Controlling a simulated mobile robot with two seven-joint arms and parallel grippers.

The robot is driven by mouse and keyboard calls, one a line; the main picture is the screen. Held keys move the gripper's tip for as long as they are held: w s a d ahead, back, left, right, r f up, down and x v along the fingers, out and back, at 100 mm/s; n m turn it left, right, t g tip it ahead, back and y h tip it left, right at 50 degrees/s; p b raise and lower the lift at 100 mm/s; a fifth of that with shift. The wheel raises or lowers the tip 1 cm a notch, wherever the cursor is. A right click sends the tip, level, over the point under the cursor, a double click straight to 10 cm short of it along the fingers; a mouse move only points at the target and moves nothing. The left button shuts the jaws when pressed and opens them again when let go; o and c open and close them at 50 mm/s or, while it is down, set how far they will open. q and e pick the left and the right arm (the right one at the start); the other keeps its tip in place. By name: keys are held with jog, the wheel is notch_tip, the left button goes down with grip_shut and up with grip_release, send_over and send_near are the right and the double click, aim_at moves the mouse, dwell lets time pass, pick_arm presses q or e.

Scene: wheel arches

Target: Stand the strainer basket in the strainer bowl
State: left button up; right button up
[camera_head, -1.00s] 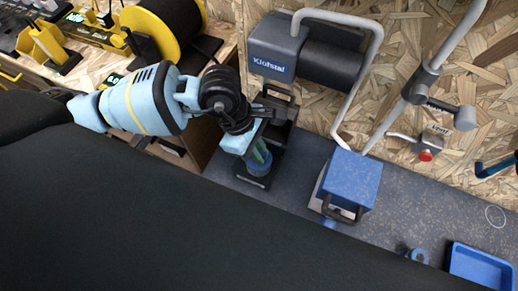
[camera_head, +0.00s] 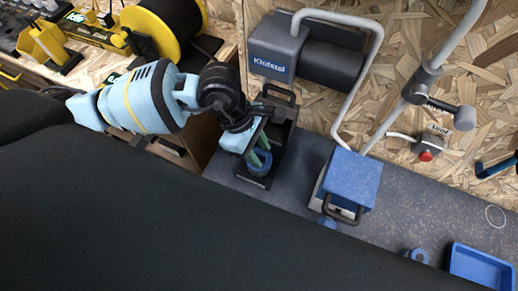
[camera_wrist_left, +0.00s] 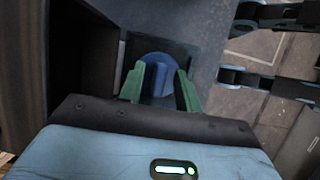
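A round blue piece (camera_head: 259,161) with a raised upright grip sits on a dark square base (camera_head: 256,179) at the bench's left end. I cannot tell for sure whether it is the strainer basket or part of the strainer bowl. My left gripper (camera_head: 260,150) is above it, its green fingers spread. In the left wrist view the fingers (camera_wrist_left: 160,85) stand either side of the blue grip (camera_wrist_left: 157,80), with a gap visible on the right. A blue box (camera_head: 352,178) with a dark handle stands to the right.
A grey Klofstal unit (camera_head: 275,48) and a bent pale pipe (camera_head: 362,75) stand against the chipboard wall. A blue tray (camera_head: 482,264) and small blue ring (camera_head: 417,255) lie at the right. The bench (camera_head: 420,205) between is mostly clear.

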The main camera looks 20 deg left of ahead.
pick_arm(q)
jog(key=v, duration=1.1)
jog(key=shift+r, duration=0.2)
pick_arm(e)
jog(key=shift+s, duration=0.2)
jog(key=shift+c, duration=0.3)
